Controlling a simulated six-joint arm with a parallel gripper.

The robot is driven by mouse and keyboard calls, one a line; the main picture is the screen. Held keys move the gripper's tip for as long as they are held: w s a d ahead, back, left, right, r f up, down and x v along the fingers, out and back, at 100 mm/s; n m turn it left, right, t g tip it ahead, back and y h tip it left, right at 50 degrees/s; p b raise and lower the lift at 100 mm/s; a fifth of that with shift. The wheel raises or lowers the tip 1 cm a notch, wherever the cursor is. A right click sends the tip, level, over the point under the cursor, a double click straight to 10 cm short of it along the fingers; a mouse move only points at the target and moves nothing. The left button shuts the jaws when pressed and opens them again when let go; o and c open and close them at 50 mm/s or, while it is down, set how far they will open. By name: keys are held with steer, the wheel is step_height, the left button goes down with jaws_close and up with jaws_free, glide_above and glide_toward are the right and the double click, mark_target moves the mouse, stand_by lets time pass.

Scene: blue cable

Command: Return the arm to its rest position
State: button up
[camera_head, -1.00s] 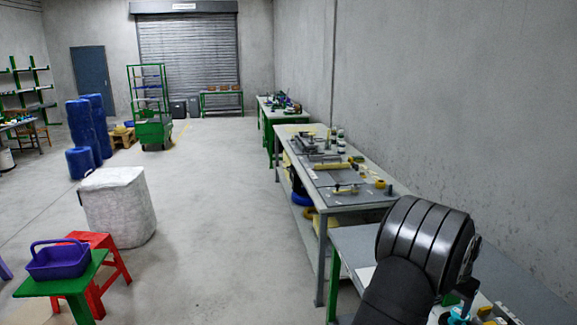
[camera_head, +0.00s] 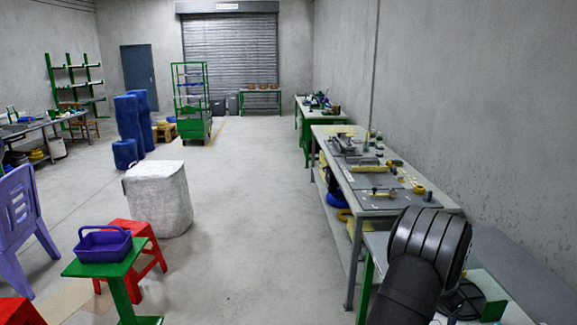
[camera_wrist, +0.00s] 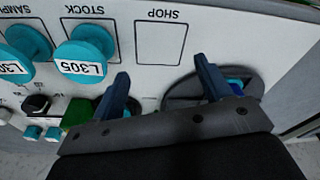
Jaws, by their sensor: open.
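My gripper (camera_wrist: 160,84) is open, its two dark blue fingers apart with nothing between them. Below the fingers in the wrist view is a white board (camera_wrist: 158,70) with outlined squares and upside-down print; the SHOP square is empty. A teal spool (camera_wrist: 85,45) labelled L305 stands by the STOCK square, with another teal spool (camera_wrist: 28,40) left of it. A dark round item (camera_wrist: 250,88) with a blue part lies behind the right finger, partly hidden. In the head view my dark arm (camera_head: 428,240) is over the near bench, and my gripper's fingers are not visible there.
A grey workbench (camera_head: 382,203) with tools stands beyond the near bench, along the right wall. On the left are a purple basket (camera_head: 103,246) on a green stool, a red stool (camera_head: 150,262), a purple chair (camera_head: 22,215) and a white wrapped block (camera_head: 160,200). The middle floor is clear.

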steer(key=shift+w+f, duration=0.1)
steer(key=shift+f, duration=1.6)
steer(key=o, duration=0.6)
steer(key=shift+o, duration=0.2)
steer(key=s+d+r+m+h, duration=0.1)
steer(key=s+r, duration=0.4)
steer(key=r, duration=0.7)
steer(key=s+d+r+m+h, duration=0.15)
steer(key=s+r, duration=0.35)
steer(key=r, duration=0.6)
steer(key=s+d+r+m, duration=0.2)
steer(key=s+r, duration=0.2)
steer(key=r, duration=0.8)
steer(key=x, duration=0.9)
steer(key=shift+s+f+g, duration=0.25)
steer(key=shift+s+g, duration=0.05)
steer(key=shift+s, duration=0.2)
steer(key=shift+r+n, duration=0.1)
steer(key=shift+n, duration=0.15)
steer(key=v, duration=1)
